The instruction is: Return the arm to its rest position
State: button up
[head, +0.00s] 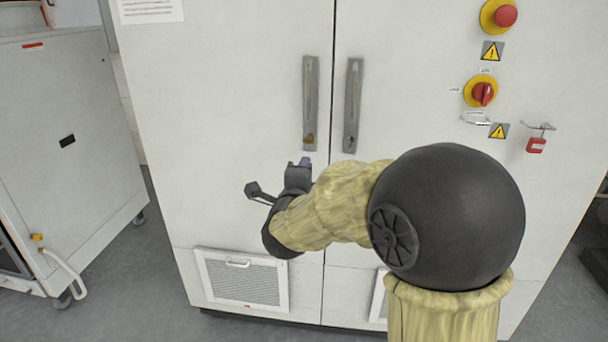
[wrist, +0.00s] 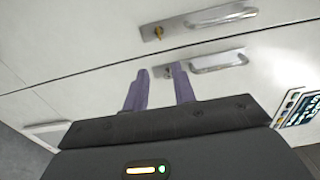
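My arm reaches up from the lower right in the head view, in front of a tall white two-door cabinet (head: 240,100). My gripper (head: 304,162) is near the lower ends of the two door handles, and most of it is hidden behind my own wrist there. In the wrist view the two purple fingers of my gripper (wrist: 158,75) stand apart with nothing between them. Beyond the fingertips are the left handle (head: 310,103) and the right handle (head: 353,105). A key (wrist: 158,31) sits in one handle plate. Both doors look closed.
A red emergency button (head: 505,16), a red rotary switch (head: 484,94) and a red padlock (head: 536,145) are on the right door. A grey wheeled unit (head: 65,150) stands at left. Floor shows between them.

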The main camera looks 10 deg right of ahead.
jog(key=shift+s, duration=0.15)
jog(key=s+f+n+g+y, duration=0.3)
jog(key=s+f+n+g, duration=0.1)
jog(key=f+n, duration=0.3)
jog(key=s+f+n+g+y, duration=0.3)
jog(key=s+f+n, duration=0.2)
jog(key=f+n, duration=0.25)
jog(key=s+d+f+n+g, duration=0.2)
jog(key=s+f+n+g, duration=0.2)
jog(key=s, duration=0.3)
jog(key=s+d+f+n+g, duration=0.2)
jog(key=s+f+n+g, duration=0.15)
jog(key=s, duration=0.45)
jog(key=w+p+v, duration=0.3)
jog(key=p+v, duration=0.9)
jog(key=p, duration=0.1)
jog(key=w+a+r+p+v, duration=0.1)
jog(key=w+p+v, duration=0.1)
jog(key=p+v, duration=1.1)
jog(key=shift+w+r, duration=0.2)
jog(key=shift+w, duration=0.25)
